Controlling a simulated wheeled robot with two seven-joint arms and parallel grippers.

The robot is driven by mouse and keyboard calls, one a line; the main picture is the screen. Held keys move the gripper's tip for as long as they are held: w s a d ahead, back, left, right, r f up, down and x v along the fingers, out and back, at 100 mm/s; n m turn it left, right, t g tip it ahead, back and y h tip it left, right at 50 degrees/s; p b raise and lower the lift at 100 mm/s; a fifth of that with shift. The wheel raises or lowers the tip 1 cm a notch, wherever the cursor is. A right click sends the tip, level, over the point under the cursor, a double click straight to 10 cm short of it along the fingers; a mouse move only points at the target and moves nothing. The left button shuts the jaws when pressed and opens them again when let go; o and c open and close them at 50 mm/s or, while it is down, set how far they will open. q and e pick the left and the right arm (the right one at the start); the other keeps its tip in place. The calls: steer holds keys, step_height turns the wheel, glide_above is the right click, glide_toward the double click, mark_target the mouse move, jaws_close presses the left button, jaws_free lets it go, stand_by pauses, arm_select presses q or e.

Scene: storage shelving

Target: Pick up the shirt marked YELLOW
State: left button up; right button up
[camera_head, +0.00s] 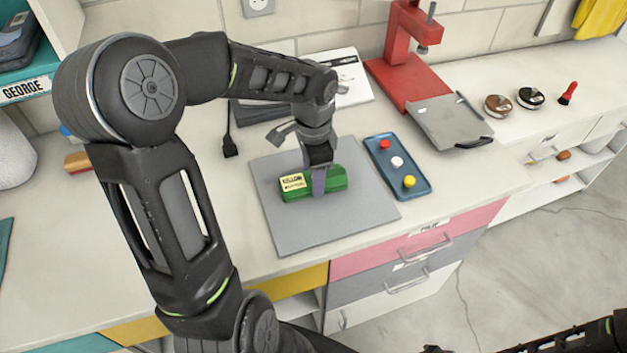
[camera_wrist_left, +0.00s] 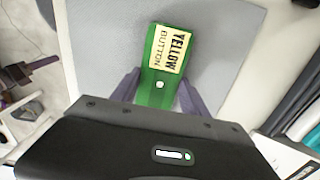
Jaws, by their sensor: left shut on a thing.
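The folded green shirt (camera_head: 334,180) carries a pale label reading YELLOW BUTTON, and lies at the grey mat (camera_head: 290,232) on the counter. I cannot tell whether it touches the mat or is just above it. My left gripper (camera_head: 319,182) comes down from above and is shut on the shirt across its middle. In the left wrist view the shirt (camera_wrist_left: 156,88) sits between the two purple fingers (camera_wrist_left: 158,84), with the label facing up. My right gripper is not in view; only part of my right arm shows at the lower right.
A blue tray (camera_head: 415,182) with red, white and yellow buttons lies right of the mat. A red press (camera_head: 398,65) and a grey plate (camera_head: 450,122) stand behind it. Several small items sit at the far right. Pink and grey drawers (camera_head: 405,245) are under the front edge.

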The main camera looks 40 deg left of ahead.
arm_select(q)
steer(key=shift+c, duration=1.3)
step_height(320, 180, up, 10)
steer(key=shift+b, duration=0.45)
